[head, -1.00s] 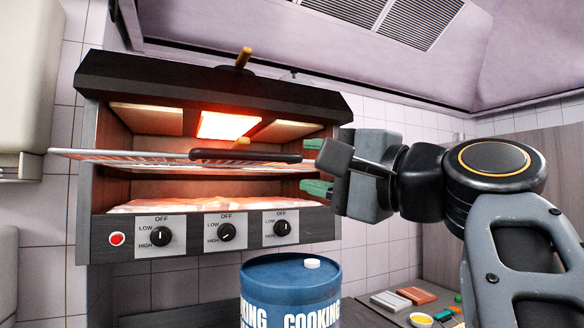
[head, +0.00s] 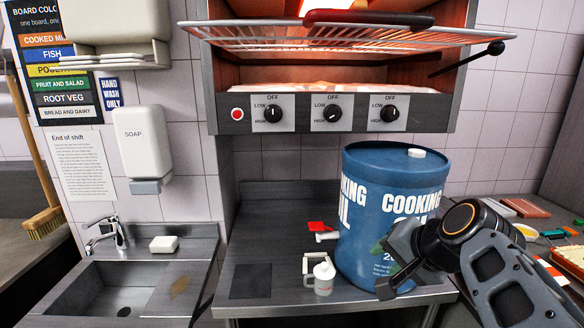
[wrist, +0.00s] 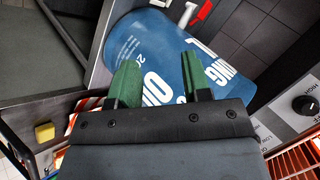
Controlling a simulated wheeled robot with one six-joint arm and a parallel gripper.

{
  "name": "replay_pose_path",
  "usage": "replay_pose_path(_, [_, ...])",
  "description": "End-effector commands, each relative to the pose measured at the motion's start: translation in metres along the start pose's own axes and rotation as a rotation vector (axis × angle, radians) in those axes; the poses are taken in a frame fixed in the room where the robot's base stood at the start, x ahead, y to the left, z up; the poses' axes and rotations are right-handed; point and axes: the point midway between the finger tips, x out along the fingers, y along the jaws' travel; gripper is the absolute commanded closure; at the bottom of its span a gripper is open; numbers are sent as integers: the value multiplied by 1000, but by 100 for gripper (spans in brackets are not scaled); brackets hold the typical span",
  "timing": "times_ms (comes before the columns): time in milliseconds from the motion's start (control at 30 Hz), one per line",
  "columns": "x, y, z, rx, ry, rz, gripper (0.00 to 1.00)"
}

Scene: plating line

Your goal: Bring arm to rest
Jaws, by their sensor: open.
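My gripper (head: 384,266) is low in front of the blue cooking oil drum (head: 352,200) in the head view, partly seen against it. In the wrist view my gripper (wrist: 161,80) shows two green fingertips spread apart with nothing between them. The drum (wrist: 140,45) is beyond the fingertips there. I cannot tell whether the gripper touches the drum. My arm is folded at the lower right of the head view.
The grill (head: 330,113) with its wire rack (head: 270,38) and glowing heater is above. A steel counter (head: 245,245) holds a small white jug (head: 323,278). A sink (head: 100,290) is at left. Boards and small items lie at right.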

Motion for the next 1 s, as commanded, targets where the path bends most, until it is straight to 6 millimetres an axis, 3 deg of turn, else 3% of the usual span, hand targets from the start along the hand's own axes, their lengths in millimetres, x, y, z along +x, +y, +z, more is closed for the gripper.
replay_pose_path(33, [24, 21, 22, -94, -56, 84, 56])
replay_pose_path(133, [56, 62, 57, -298, -147, 234, 56])
replay_pose_path(300, [86, 117, 103, -622, -281, 407, 56])
replay_pose_path(367, [91, 131, 114, -711, -314, 444, 56])
replay_pose_path(600, [78, 123, 111, -749, -254, 424, 56])
replay_pose_path(1000, [78, 122, 111, -745, -252, 423, 56])
